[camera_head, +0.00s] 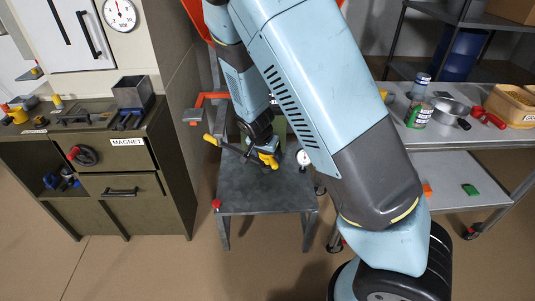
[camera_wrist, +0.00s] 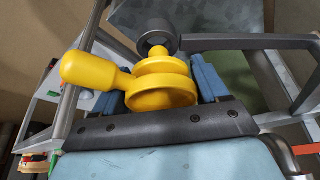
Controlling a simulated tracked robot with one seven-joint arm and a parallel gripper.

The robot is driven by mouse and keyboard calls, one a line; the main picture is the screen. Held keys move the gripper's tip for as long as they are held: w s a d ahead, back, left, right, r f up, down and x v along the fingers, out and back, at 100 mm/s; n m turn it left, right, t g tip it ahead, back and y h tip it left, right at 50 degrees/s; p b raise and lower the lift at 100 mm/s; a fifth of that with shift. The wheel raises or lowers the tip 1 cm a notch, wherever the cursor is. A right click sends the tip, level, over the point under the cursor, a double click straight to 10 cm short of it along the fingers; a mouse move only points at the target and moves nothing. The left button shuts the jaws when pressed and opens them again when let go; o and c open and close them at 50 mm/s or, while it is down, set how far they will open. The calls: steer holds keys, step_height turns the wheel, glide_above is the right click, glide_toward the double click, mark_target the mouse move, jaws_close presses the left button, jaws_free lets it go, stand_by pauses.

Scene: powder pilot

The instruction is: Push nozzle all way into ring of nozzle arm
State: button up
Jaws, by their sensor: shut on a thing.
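The yellow nozzle (camera_wrist: 160,85) has stacked round flanges and a bulbous handle pointing left in the wrist view. My gripper (camera_wrist: 165,88) is shut on it, with blue fingers on both sides. The dark grey ring (camera_wrist: 158,34) of the nozzle arm (camera_wrist: 240,42) lies just beyond the nozzle's narrow end, overlapping it in the picture. I cannot tell how deep the nozzle sits in the ring. In the head view, the yellow nozzle (camera_head: 268,160) shows small at my gripper (camera_head: 262,150), above the grey table; the ring is not clear there.
The small grey metal table (camera_head: 262,195) has a red knob (camera_head: 216,203) at its left corner and a dial gauge (camera_head: 303,160) at right. A green cabinet (camera_head: 125,190) labelled MAGNET stands left. A bench (camera_head: 480,145) with a pan and cans stands right.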

steer(key=shift+f, duration=0.95)
steer(key=o, duration=1.1)
steer(key=shift+c, duration=0.2)
steer(key=v, duration=1.3)
steer(key=shift+r, duration=0.25)
steer(key=shift+s, duration=0.15)
